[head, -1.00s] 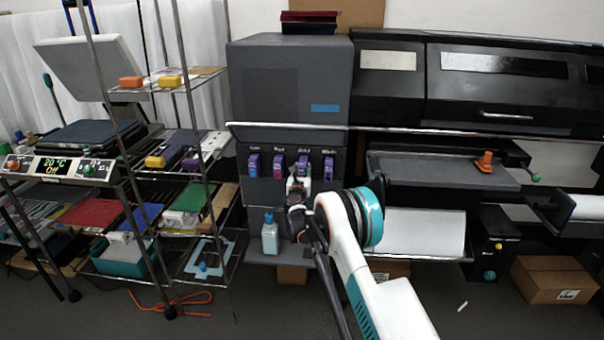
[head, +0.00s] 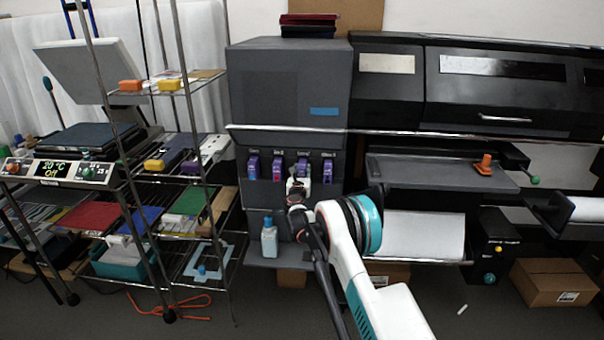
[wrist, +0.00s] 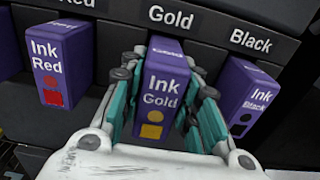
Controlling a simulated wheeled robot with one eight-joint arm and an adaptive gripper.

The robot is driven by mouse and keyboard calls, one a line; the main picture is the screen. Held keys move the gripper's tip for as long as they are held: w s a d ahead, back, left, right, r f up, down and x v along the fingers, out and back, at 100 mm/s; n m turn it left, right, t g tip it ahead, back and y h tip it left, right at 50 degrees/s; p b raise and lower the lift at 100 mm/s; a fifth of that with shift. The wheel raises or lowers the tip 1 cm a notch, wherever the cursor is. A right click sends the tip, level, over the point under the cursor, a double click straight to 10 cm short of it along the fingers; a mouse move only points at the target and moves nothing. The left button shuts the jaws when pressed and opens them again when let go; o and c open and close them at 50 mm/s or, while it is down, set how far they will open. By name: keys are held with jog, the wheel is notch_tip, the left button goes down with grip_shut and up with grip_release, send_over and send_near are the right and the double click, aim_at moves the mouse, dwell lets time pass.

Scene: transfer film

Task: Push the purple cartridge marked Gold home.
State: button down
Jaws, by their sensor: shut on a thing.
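The purple cartridge marked Gold (wrist: 161,100) sits in the slot under the Gold label in the wrist view, its front part standing out of the dark panel. Its printed face shows a gold square and a gold dot. My gripper (wrist: 158,115) is shut on it, with a teal-lined finger on each side. In the head view my gripper (head: 298,188) is at the front of the cartridge row, and the Gold cartridge (head: 303,167) is partly hidden behind it. How deep the cartridge sits is hard to tell.
The Red cartridge (wrist: 60,60) is left of it and the Black cartridge (wrist: 248,105) is right, both close to my fingers and standing out of the panel. A wire rack (head: 205,150) stands at left.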

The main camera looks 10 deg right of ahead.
jog(key=shift+w, duration=0.2)
jog(key=shift+x, duration=0.9)
jog(key=c, duration=1.1)
grip_release()
jog(key=shift+s, duration=0.1)
jog(key=v, duration=1.1)
jog(key=shift+s+a, duration=0.1)
jog(key=shift+s, duration=0.25)
